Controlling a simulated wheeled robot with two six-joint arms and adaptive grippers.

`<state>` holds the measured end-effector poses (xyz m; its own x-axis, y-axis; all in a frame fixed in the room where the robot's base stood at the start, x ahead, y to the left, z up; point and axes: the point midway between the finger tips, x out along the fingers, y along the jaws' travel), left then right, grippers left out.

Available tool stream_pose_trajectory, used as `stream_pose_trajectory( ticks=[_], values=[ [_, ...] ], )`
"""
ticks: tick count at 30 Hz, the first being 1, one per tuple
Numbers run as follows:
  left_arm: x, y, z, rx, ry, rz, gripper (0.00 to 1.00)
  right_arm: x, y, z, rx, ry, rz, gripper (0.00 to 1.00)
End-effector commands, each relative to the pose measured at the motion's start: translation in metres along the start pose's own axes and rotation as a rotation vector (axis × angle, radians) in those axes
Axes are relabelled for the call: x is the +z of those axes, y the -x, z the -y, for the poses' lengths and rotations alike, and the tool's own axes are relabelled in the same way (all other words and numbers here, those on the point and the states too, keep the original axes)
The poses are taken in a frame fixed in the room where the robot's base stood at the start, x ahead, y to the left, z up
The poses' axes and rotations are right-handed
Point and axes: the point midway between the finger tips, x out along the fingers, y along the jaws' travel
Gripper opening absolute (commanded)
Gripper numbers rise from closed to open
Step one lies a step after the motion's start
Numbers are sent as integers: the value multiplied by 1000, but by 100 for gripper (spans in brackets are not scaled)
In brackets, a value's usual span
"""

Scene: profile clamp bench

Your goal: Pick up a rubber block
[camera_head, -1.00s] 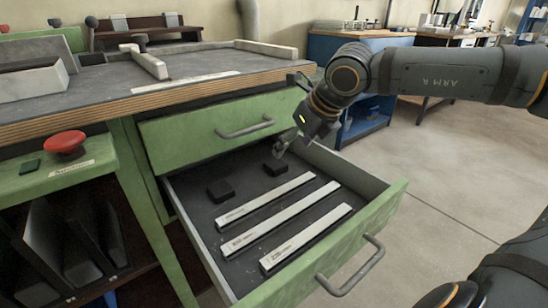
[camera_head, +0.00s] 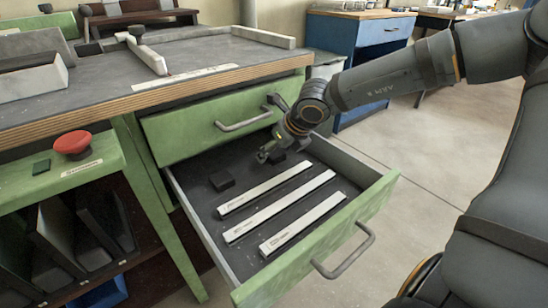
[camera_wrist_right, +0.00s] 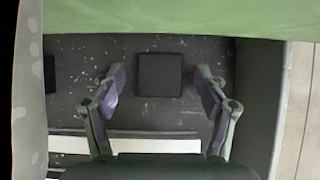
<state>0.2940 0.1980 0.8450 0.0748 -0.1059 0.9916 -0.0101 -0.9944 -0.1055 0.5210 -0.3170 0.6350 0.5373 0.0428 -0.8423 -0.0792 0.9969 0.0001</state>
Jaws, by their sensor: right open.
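Two black rubber blocks lie in the open green drawer. One block (camera_head: 222,180) lies towards the left in the head view. The other block (camera_head: 277,156) is at the back right, partly hidden by my right gripper (camera_head: 266,153). In the right wrist view that block (camera_wrist_right: 160,74) lies on the drawer floor, centred a little beyond and between the fingertips. My right gripper (camera_wrist_right: 160,85) is open, with a finger to each side of the block and visible gaps between. How high the fingertips are above the floor is hard to tell. My left gripper is not in view.
Several white profile bars lie in the drawer, one of them nearest the blocks (camera_head: 264,188). The drawer's side wall (camera_head: 345,166) stands to the right. The closed upper drawer front (camera_head: 200,133) overhangs the back. A red button (camera_head: 73,144) is at the left.

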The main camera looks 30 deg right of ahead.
Motion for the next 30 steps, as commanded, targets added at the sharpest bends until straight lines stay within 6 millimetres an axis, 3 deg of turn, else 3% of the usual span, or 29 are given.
stream_pose_trajectory(
  ticks=[6,19,30],
  values=[
    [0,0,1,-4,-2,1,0,1,0,0,0,0,1,72],
    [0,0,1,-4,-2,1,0,1,0,0,0,-1,1,15],
    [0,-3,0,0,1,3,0,6,6,7,1,-5,3,14]
  ],
)
